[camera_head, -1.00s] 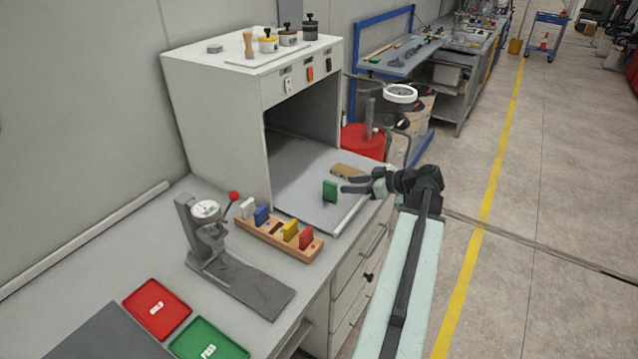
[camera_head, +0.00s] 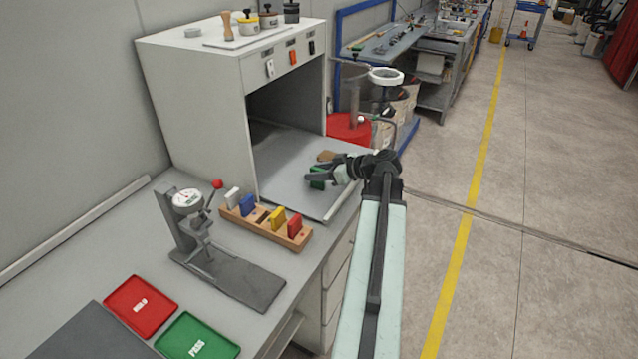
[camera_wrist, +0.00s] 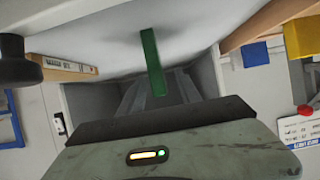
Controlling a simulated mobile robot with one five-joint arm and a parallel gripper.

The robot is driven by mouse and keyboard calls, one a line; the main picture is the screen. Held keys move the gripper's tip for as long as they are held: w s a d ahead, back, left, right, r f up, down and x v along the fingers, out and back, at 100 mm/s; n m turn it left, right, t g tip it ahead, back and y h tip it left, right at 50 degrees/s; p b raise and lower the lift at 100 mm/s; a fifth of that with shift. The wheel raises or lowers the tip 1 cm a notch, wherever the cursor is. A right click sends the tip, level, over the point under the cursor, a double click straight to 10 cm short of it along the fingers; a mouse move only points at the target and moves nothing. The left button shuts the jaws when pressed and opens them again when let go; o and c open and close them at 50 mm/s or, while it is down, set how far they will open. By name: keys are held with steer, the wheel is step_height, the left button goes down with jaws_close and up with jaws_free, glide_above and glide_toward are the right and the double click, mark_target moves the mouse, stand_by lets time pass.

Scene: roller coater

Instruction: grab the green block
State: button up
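The green block (camera_head: 317,184) stands upright on the grey surface at the mouth of the white cabinet. My gripper (camera_head: 318,177) is at the block, and one dark finger crosses in front of it and hides its middle. In the wrist view, the green block (camera_wrist: 152,62) shows as a narrow upright strip near the centre, above the body of my gripper. The fingers cannot be made out clearly there. I cannot tell whether they touch the block or how far apart they are.
A wooden rack (camera_head: 243,223) with white, blue, yellow and red blocks stands left of the gripper. A gauge stand (camera_head: 230,275), red tray (camera_head: 140,306) and green tray (camera_head: 197,337) lie nearer. The white cabinet (camera_head: 200,110) encloses the space behind. A small brown board (camera_head: 326,156) lies behind the gripper.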

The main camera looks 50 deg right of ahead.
mark_target(317, 169)
jaws_close()
steer(key=shift+r, duration=0.1)
steer(key=shift+r, duration=0.1)
steer(key=shift+r+p, duration=0.3)
steer(key=shift+p, duration=0.15)
step_height(317, 169, up, 3)
steer(key=p, duration=0.3)
steer(key=s+d+r+p, duration=0.1)
steer(key=s, duration=1.5)
steer(key=shift+d, duration=0.3)
